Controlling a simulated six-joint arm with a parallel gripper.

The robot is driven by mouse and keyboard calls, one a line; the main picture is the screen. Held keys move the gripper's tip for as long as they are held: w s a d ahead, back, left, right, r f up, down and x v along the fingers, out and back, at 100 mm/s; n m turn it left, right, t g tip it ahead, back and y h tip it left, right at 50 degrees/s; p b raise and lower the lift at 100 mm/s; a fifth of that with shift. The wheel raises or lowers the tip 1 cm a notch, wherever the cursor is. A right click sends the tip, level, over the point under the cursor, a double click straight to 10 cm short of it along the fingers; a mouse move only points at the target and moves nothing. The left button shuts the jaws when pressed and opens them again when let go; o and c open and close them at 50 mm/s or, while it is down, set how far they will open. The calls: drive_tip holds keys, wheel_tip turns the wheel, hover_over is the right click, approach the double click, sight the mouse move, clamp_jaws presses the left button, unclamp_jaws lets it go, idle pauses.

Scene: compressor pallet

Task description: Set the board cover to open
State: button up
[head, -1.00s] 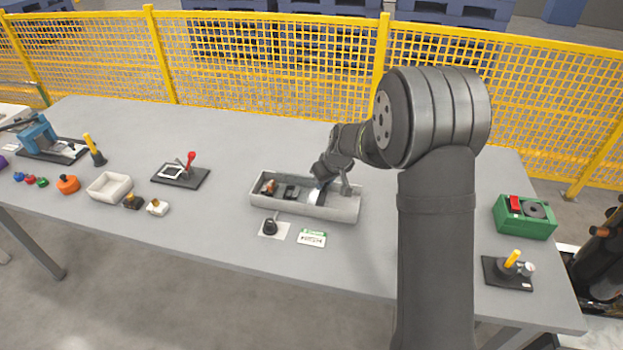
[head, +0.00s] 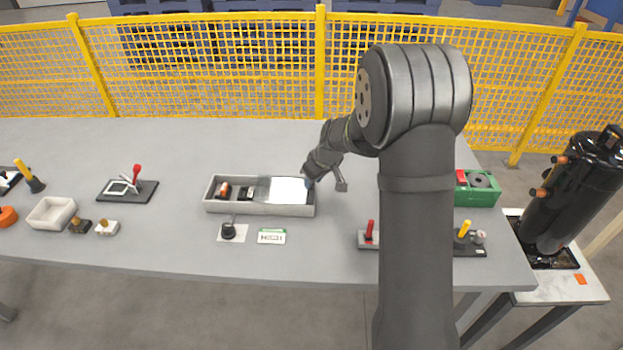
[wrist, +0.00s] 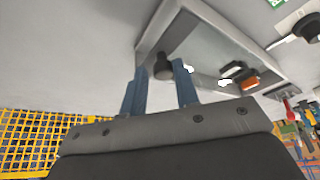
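The board cover (head: 285,190) is a clear, glossy panel over the right part of a long grey box (head: 262,210). It shines white in the head view and shows as a see-through sheet in the wrist view (wrist: 205,50). A dark round knob (wrist: 162,68) shows at the end of the cover nearest my gripper. My gripper (head: 314,178) is at the right end of the box. In the wrist view my blue fingers (wrist: 161,82) stand apart, with the knob just beyond and between their tips. I see nothing held.
Inside the box's uncovered left part are an orange-brown part (head: 223,189) and dark parts. A black knob on a plate (head: 229,232) and a label card (head: 272,236) lie in front. A red-lever fixture (head: 370,236) stands to the right. The table behind the box is clear.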

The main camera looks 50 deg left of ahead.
drive_tip(key=shift+o, duration=1.3)
drive_tip(key=shift+w, duration=0.1)
drive_tip(key=shift+r, duration=0.15)
drive_tip(key=v, duration=1.7)
drive_tip(key=shift+d, duration=0.15)
drive_tip(key=x, duration=1.7)
drive_tip(key=shift+a, duration=0.2)
